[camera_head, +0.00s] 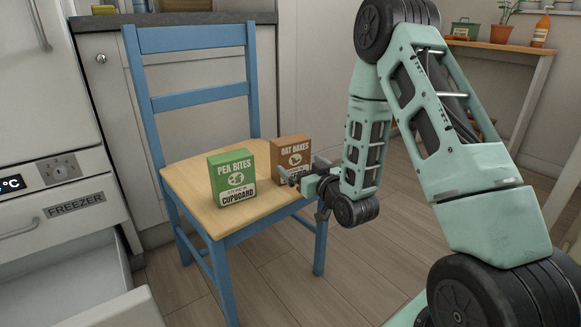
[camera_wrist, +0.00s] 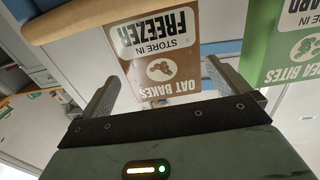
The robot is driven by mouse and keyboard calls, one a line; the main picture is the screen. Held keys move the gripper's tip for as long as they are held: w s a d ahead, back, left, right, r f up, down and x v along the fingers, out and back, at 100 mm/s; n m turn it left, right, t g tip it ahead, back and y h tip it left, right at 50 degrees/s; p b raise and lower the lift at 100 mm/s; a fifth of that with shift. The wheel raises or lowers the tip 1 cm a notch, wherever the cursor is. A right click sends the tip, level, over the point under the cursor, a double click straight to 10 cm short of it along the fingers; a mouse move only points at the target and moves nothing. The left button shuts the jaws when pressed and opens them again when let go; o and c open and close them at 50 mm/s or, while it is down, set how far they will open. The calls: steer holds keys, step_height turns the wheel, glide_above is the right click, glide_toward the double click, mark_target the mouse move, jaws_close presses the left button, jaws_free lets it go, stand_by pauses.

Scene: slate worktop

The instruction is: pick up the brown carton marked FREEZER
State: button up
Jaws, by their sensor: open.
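The brown carton (camera_head: 289,152), printed OAT BAKES, stands upright on the wooden seat of a blue chair, near the seat's right side. In the wrist view the brown carton (camera_wrist: 158,50) appears upside down and its label reads STORE IN FREEZER. My gripper (camera_head: 303,172) is at the carton's near right side, partly covering its lower front. In the wrist view my gripper (camera_wrist: 165,88) is open, with one finger toward each side of the carton. I cannot tell whether either finger touches it.
A green carton (camera_head: 232,178), PEA BITES, marked CUPBOARD, stands left of the brown one; it also shows in the wrist view (camera_wrist: 285,45). The blue chair (camera_head: 192,102) has its backrest behind them. A drawer (camera_head: 110,308) under the FREEZER label is pulled out at lower left.

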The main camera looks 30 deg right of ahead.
mark_target(295, 159)
steer(key=shift+w+d+r+b, duration=0.15)
steer(key=shift+w+b, duration=0.5)
steer(key=shift+w, duration=1)
steer(key=shift+w+r+b, duration=0.25)
steer(key=shift+w+b, duration=0.4)
steer(key=shift+w, duration=0.95)
steer(key=c, duration=0.8)
